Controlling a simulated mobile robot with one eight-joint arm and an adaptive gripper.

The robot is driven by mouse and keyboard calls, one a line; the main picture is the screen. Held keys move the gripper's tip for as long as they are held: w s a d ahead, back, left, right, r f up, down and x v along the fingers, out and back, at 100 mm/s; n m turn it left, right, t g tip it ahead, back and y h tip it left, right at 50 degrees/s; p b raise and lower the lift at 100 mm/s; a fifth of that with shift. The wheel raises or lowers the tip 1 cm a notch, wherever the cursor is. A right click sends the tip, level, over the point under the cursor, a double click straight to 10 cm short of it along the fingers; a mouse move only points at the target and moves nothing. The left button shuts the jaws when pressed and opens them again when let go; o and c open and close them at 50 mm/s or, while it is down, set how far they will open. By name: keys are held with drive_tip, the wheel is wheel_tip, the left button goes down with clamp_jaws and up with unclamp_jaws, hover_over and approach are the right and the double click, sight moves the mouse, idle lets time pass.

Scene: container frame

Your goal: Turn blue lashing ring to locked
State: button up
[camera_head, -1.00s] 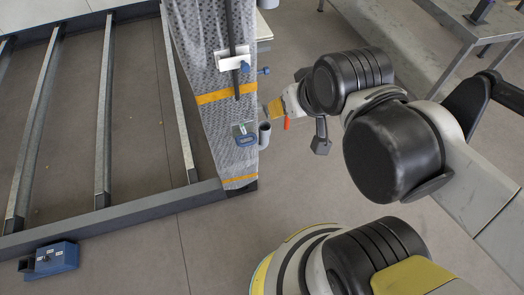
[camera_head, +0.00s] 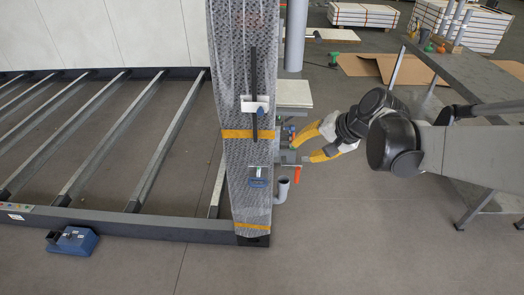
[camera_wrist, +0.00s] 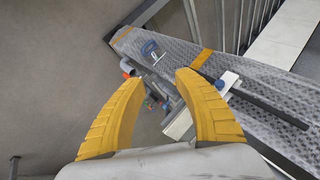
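A small blue part (camera_head: 291,129), which may be the blue lashing ring, sticks out at the right side of the patterned grey post. Its shape and turn are too small to tell. In the wrist view, small blue and green parts (camera_wrist: 150,103) show between my fingers, partly blurred together. My gripper (camera_head: 313,143) is open just right of the post, its yellow fingers spread toward these parts. In the wrist view my gripper (camera_wrist: 160,80) also shows open, with nothing held between the fingertips.
A grey bench (camera_head: 470,75) stands right. Floor between is clear.

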drive_tip(key=w+a+f+m+y+b, duration=0.1)
drive_tip(key=w+a+f+m+y, duration=0.15)
drive_tip(key=w+f, duration=0.7)
drive_tip(key=m+y+b, duration=0.2)
drive_tip(key=y, duration=0.2)
approach(259, 185)
wheel_tip(259, 185, up, 8)
drive_tip(key=w+d, duration=0.2)
wheel_tip(259, 185, down, 11)
drive_tip(key=s+a+m+y+b, duration=0.1)
drive_tip(key=y+b, duration=0.1)
drive_tip(key=y, duration=0.1)
drive_tip(key=b+x, duration=0.1)
drive_tip(key=x, duration=0.4)
drive_tip(key=b+x, duration=0.2)
drive_tip(key=x, duration=0.3)
drive_tip(key=shift+s, duration=0.25)
drive_tip(key=shift+w+a, duration=0.2)
drive_tip(key=shift+a, duration=0.1)
clamp_jaws()
